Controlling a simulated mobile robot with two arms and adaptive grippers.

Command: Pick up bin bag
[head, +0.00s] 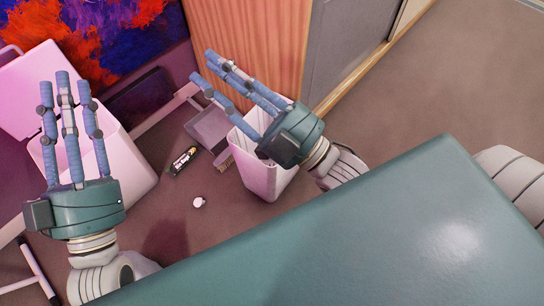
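The bin bag item (184,161) is a small black roll or pack with a pale printed label. It lies on the brown floor between my two grippers, clear of both. My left gripper (62,82) is at the left, its fingers extended and apart, in front of a large pale bin. My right gripper (208,67) is to the right of the pack, with its fingers extended and spread above a small white bin. Both grippers look open and empty.
The large pale bin (128,165) has its lid (40,65) raised. The small white bin (262,178) is open-topped. A grey dustpan (207,127) lies behind the pack. A small white round object (199,202) lies in front. A wooden cabinet (255,40) stands behind.

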